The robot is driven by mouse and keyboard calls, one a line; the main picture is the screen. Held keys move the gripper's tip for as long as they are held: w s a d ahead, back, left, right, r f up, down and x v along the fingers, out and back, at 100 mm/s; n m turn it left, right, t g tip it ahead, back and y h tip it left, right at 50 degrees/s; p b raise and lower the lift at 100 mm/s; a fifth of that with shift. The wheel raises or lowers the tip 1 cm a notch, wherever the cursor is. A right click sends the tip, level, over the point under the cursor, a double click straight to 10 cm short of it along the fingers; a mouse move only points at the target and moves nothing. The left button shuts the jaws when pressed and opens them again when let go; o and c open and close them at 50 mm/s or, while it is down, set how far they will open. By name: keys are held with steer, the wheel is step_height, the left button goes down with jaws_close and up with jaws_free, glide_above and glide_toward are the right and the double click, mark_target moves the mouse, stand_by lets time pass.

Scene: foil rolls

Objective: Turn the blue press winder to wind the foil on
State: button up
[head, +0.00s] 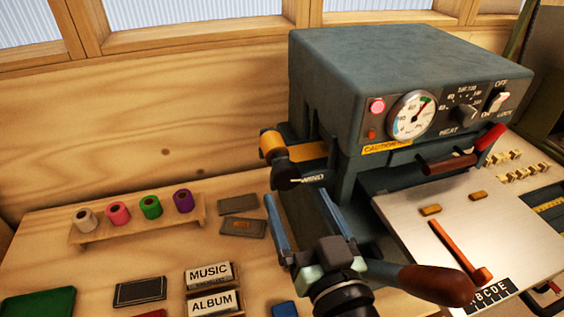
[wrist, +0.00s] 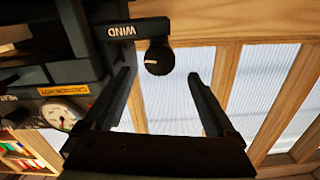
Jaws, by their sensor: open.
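The dark blue-grey press (head: 400,60) stands at the back right in the head view. Its winder (head: 285,176) is a round black knob with a white line, on the press's left side beside the WIND label. A gold-orange foil roll (head: 271,145) sits just above the knob. My gripper (head: 298,196) is open and empty, its two bluish fingers apart and pointing toward the winder. In the wrist view, the winder (wrist: 159,58) shows just beyond the fingertips, roughly between them; my gripper (wrist: 161,76) is not seen touching it.
A wooden rack (head: 140,230) with several coloured foil rolls stands at left. MUSIC (head: 209,274) and ALBUM (head: 214,303) type blocks lie at the front. The press's red-ended lever (head: 465,150) and metal bed (head: 425,225) are at right. A wooden wall (head: 150,120) rises behind.

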mark_target(283, 165)
steer(key=p+x, duration=0.2)
steer(key=x, duration=0.7)
steer(key=shift+w+a, duration=0.1)
steer(key=shift+w, duration=0.25)
steer(key=c, duration=1.4)
steer(key=shift+f+m, duration=0.1)
steer(key=shift+m, duration=2.2)
steer(key=o, duration=1.4)
steer(key=b+v, duration=0.2)
steer(key=v, duration=1.1)
steer(key=shift+b, duration=0.35)
